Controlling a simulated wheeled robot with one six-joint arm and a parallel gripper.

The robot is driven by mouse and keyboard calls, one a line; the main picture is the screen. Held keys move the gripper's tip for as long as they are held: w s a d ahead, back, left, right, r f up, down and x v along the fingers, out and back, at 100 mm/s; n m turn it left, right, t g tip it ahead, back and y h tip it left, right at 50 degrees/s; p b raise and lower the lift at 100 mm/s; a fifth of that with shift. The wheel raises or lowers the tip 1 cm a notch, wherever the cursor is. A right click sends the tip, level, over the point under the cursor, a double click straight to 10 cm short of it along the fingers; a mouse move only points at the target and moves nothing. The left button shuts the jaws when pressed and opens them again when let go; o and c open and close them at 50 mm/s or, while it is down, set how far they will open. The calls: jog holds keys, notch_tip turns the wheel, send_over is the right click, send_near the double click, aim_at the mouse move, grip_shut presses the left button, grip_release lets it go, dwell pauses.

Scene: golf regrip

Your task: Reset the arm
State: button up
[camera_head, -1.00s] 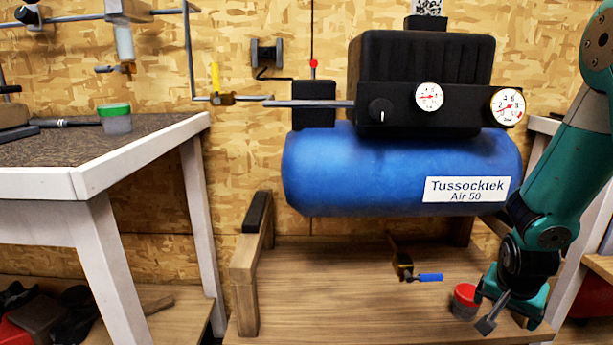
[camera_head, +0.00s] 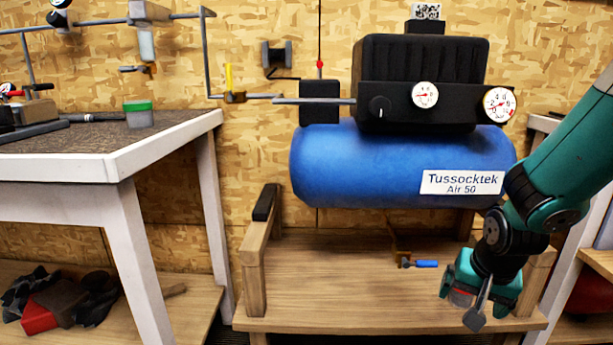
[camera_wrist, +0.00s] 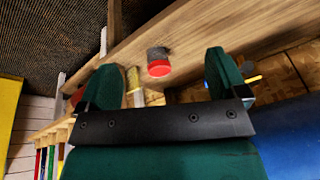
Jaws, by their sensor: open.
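My gripper (camera_head: 468,297) is at the lower right in the head view, in front of the wooden stand below the blue air tank (camera_head: 400,165). It is open, and its two green fingers stand wide apart in the wrist view (camera_wrist: 163,85). A small red-lidded jar (camera_head: 460,297) is partly hidden by the gripper in the head view. In the wrist view the jar (camera_wrist: 159,66) shows beyond the fingers, on the wooden board, with nothing gripped between them.
A blue-handled valve (camera_head: 426,264) hangs under the tank. The wooden stand's shelf (camera_head: 330,290) is mostly clear. A shelf at the lower left holds dark cloths and a red item (camera_head: 38,318).

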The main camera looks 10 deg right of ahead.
jog(key=s+a+r+n+y, duration=0.2)
jog(key=a+r+n, duration=0.2)
jog(key=a, duration=0.4)
jog(key=s+a+r+n+y, duration=0.2)
jog(key=a+r+n, duration=0.1)
jog(key=a, duration=0.4)
jog(key=s+a+r+n+g+y, duration=0.1)
jog(key=s+a+r+n+g, duration=0.1)
jog(key=s+a+r+n, duration=0.3)
jog(key=s+a+r+n+g, duration=0.1)
jog(key=s+a+r+n, duration=0.2)
jog(key=s, duration=0.4)
notch_tip(320, 180, up, 30)
jog(key=w+p, duration=0.1)
jog(key=p, duration=3.1)
jog(key=shift+a, duration=0.25)
jog(key=shift+r, duration=0.1)
